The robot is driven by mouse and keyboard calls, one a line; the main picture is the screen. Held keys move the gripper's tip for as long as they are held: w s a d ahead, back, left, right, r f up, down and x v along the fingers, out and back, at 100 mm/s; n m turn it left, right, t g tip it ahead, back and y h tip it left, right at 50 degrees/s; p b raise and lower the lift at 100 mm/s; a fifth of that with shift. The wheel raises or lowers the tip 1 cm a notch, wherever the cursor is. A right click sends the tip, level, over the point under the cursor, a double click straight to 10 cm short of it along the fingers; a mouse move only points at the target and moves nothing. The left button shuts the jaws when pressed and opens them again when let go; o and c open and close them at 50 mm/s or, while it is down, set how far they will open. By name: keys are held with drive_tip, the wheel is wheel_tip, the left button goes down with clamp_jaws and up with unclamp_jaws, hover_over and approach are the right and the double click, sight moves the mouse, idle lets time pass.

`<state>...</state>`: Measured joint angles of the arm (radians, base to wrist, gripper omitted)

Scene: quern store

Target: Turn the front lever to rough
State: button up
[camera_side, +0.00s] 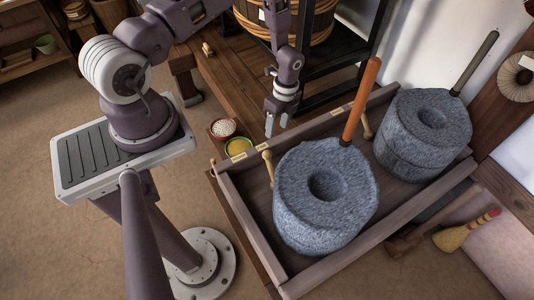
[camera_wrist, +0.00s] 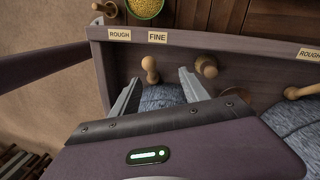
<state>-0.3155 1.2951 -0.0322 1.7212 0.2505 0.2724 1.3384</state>
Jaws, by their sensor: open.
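The front quern (camera_side: 325,195) is a grey stone with an orange handle, standing in a wooden tray. Its front lever (camera_side: 268,165) is a pale wooden peg with a knob at the tray's left end. In the wrist view the lever (camera_wrist: 150,69) stands under the FINE label (camera_wrist: 157,37), with the ROUGH label (camera_wrist: 119,34) to its left. My gripper (camera_side: 277,123) points down, above and behind the lever in the side view. In the wrist view its open fingers (camera_wrist: 158,90) have the stone's edge between them, the lever's knob just beyond; contact is not visible.
The rear quern (camera_side: 425,125) has a dark handle and its own lever (camera_side: 367,124). Another wooden knob (camera_wrist: 206,66) is close to my right finger. Bowls of white (camera_side: 223,128) and yellow grain (camera_side: 239,147) stand outside the tray. A hand brush (camera_side: 465,232) lies at right.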

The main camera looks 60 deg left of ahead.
sight(267, 151)
drive_tip(key=shift+m+g, duration=0.3)
drive_tip(key=shift+m, duration=0.3)
drive_tip(key=s+f, duration=0.1)
drive_tip(key=f, duration=0.2)
drive_tip(key=s+f, duration=0.1)
drive_tip(key=f, duration=0.3)
drive_tip(key=s+f, duration=0.2)
drive_tip(key=f, duration=0.2)
drive_tip(key=shift+d, duration=0.35)
drive_tip(key=shift+s+f, duration=0.1)
drive_tip(key=shift+f, duration=0.5)
clamp_jaws()
drive_tip(key=shift+r, duration=0.1)
